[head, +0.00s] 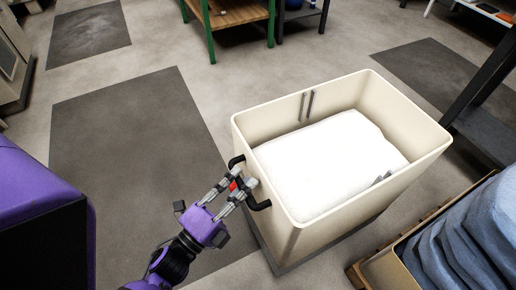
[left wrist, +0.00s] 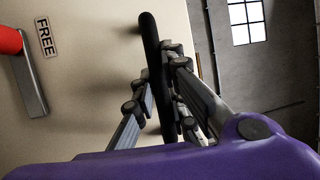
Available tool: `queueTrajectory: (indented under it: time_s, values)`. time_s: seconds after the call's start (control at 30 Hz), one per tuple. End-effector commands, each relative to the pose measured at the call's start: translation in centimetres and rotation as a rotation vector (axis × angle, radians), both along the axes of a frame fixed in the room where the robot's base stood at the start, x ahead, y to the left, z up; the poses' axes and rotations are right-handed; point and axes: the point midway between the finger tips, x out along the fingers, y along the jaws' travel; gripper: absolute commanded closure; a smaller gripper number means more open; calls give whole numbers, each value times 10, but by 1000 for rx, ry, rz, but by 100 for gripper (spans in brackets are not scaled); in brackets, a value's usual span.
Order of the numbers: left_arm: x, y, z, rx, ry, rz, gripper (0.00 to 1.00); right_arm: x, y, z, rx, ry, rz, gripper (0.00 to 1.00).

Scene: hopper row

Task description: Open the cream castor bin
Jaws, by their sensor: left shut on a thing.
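The cream castor bin (head: 345,215) stands on a dark base, with its top open and a pale white mass (head: 325,160) inside. A black bar handle (head: 261,206) is on its left end wall; it also crosses the left wrist view (left wrist: 150,50). My left gripper (head: 241,187) is at this handle, its fingers closed around the bar. Beside the bar, the wrist view shows a grey lever with a red end (left wrist: 30,85) and a label reading FREE (left wrist: 46,37). The castors are hidden. My right gripper is not in view.
A crate of blue folded material (head: 465,240) stands close to the bin's right on a wooden pallet. A dark metal post and shelf (head: 480,130) are behind it. A green-legged bench (head: 232,12) stands at the back. The floor left of the bin is clear.

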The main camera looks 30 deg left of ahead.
Motion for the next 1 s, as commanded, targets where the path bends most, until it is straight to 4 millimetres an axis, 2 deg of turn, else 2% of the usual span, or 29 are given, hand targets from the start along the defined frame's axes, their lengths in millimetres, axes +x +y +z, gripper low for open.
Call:
queueTrajectory:
  time_s: [0.3, 0.33, 0.47, 0.8, 0.87, 1.0]
  values:
    - [-1, 0, -1, -3, 4, -1, 100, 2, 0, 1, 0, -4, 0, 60]
    - [-1, 0, -1, -3, 4, -1, 84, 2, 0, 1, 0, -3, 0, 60]
    - [-1, 0, -1, -2, 4, -1, 69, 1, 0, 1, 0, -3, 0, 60]
    - [-3, 1, -2, 1, 3, 1, 69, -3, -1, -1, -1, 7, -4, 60]
    - [-8, 2, -3, 1, 5, 1, 69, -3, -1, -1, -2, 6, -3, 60]
    - [-29, 7, -8, 1, 8, 2, 69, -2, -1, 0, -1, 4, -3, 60]
